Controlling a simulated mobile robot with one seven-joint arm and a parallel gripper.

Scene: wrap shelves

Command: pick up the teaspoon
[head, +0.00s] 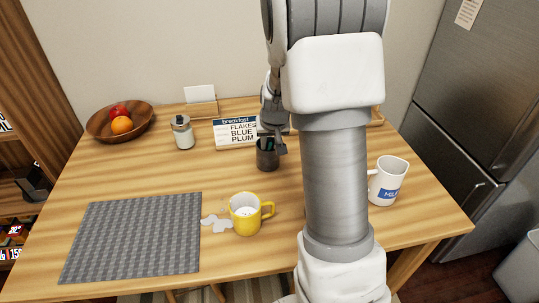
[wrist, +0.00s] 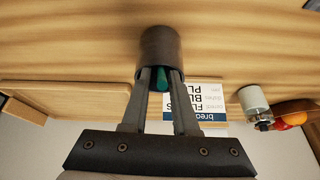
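A dark cylindrical holder (head: 267,160) stands on the table in front of the breakfast sign. It also shows in the wrist view (wrist: 160,45). Green handle-like pieces (wrist: 162,79) stick out of its mouth; I cannot tell which one is the teaspoon, and the rest is hidden inside the holder. My gripper (wrist: 161,75) is at the holder's mouth, pointing into it. Its two fingers stand apart, one on each side of the green piece, and I see no clear contact. In the head view my arm hides part of the gripper.
A yellow mug (head: 245,220) stands near the front beside a pale spill (head: 215,224) and a grey mat (head: 135,238). A white milk jug (head: 388,185) is at right. A lidded jar (head: 183,133), fruit bowl (head: 98,128) and breakfast sign (head: 235,132) stand at the back.

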